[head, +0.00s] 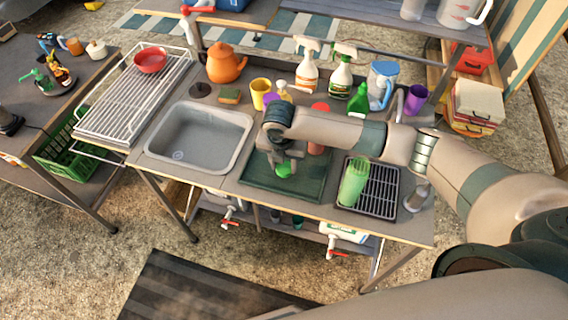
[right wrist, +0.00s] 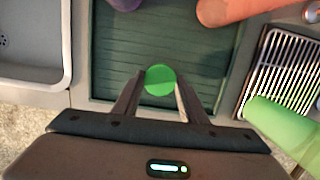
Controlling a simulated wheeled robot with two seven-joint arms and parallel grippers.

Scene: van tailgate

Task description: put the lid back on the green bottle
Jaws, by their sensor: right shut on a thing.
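The green bottle (head: 353,184) is translucent and appears to stand upright on the black wire rack at the right end of the counter. It also shows at the right edge of the right wrist view (right wrist: 288,132). The lid is a small round green piece (head: 285,170). My right gripper (head: 284,163) is shut on it, to the left of the bottle and over the dark green mat. In the right wrist view the lid (right wrist: 160,80) sits between the two fingertips. My left gripper is in neither view.
The black rack (head: 384,190) adjoins the dark green mat (head: 310,186). A salmon bottle (head: 319,128) stands behind my right gripper. A grey sink (head: 200,135) is to the left.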

